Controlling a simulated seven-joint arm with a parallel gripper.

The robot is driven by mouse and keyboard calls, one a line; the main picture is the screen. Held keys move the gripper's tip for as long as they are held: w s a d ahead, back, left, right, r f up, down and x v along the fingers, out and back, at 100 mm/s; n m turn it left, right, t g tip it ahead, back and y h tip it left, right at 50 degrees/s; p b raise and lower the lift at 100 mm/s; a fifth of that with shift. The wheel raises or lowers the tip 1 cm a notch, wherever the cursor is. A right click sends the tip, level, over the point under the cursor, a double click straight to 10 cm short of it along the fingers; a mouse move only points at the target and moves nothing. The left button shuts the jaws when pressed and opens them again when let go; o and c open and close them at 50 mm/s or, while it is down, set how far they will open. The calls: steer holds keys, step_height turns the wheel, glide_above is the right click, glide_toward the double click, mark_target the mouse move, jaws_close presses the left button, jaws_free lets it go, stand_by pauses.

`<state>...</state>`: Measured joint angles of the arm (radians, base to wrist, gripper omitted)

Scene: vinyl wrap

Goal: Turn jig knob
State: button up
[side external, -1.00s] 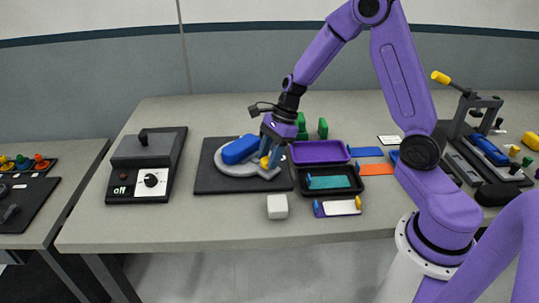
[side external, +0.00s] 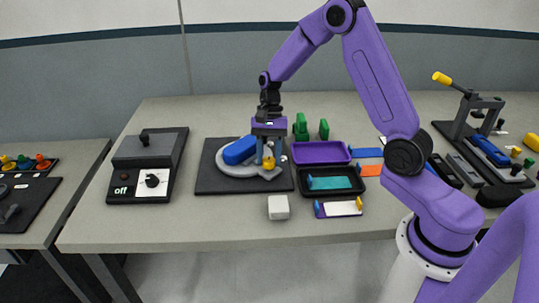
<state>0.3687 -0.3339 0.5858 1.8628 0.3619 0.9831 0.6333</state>
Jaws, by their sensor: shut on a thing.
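The jig is a light grey round turntable (side external: 240,170) on a black square base (side external: 215,186). A blue rounded block (side external: 240,150) sits on the turntable. A yellow knob (side external: 268,163) stands at its right side. My gripper (side external: 268,160) points straight down over the right side of the jig, its fingers shut on the yellow knob. The fingers hide part of the knob.
A black box (side external: 147,165) with a lever, a dial and an "off" label stands to the left. A purple tray (side external: 320,152), a black tray holding a teal strip (side external: 330,181) and a white cube (side external: 278,207) lie to the right and front. Green pieces (side external: 301,127) stand behind.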

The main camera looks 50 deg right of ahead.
steer(key=n+h, duration=0.1)
steer(key=n, duration=0.1)
steer(key=n+g, duration=0.1)
steer(key=n, duration=0.2)
steer(key=shift+w+a+n+h, duration=0.1)
steer(key=shift+a+n+h, duration=0.05)
steer(key=shift+n+h, duration=0.2)
steer(key=n+h, duration=0.1)
steer(key=n, duration=0.1)
steer(key=n+h, duration=0.1)
steer(key=n, duration=0.1)
steer(key=shift+a+n+g, duration=0.1)
steer(key=shift+n+g, duration=0.15)
steer(key=shift+g, duration=0.05)
steer(key=o, duration=1.1)
steer(key=shift+r, duration=0.1)
steer(key=v, duration=1.7)
steer(key=shift+w+r, duration=0.1)
steer(key=shift+w, duration=0.05)
